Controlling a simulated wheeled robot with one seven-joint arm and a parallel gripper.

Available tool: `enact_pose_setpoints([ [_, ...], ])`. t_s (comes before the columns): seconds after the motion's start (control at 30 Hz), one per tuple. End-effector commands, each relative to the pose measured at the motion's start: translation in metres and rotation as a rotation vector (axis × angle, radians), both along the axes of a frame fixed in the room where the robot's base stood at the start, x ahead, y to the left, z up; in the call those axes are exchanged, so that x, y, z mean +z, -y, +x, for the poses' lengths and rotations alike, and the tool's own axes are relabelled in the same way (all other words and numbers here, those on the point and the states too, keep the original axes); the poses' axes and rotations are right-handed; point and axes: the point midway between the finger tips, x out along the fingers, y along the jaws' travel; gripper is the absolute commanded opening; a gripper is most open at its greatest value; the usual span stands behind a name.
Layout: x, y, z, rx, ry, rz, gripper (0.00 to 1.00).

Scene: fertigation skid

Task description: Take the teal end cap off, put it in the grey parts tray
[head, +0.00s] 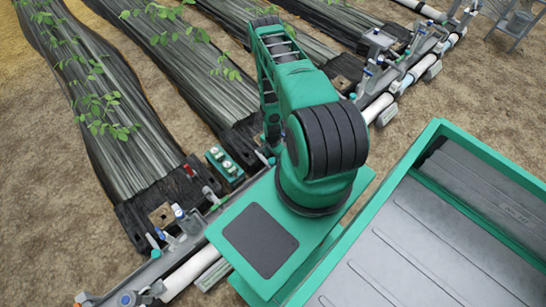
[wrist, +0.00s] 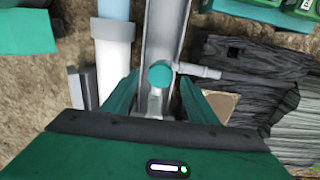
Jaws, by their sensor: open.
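The teal end cap (wrist: 160,75) shows in the wrist view as a round teal disc above a grey channel, beside a grey side pipe. My gripper (wrist: 159,80) is open in the wrist view, one finger to the left of the cap and one to the right. Gaps show between the cap and both fingers, and I cannot tell the height difference. In the head view my arm hides the gripper and whatever is at it. I cannot pick out the grey parts tray with certainty in either view.
A white and light blue pipe (wrist: 115,52) runs left of the channel. Crumpled black sheeting (wrist: 262,82) lies to the right. In the head view a teal block with round tops (head: 224,162) and a brown square plate (head: 161,215) sit near the row ends.

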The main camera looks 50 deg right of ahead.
Motion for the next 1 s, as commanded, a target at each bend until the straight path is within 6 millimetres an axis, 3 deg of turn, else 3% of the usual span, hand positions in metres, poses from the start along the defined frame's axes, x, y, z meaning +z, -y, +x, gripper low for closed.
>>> enact_pose_setpoints([
  [0.7,-0.041,0.0,0.0,0.0,0.0,0.0,0.53],
  [1.0,-0.044,0.0,0.0,0.0,0.0,0.0,0.53],
])
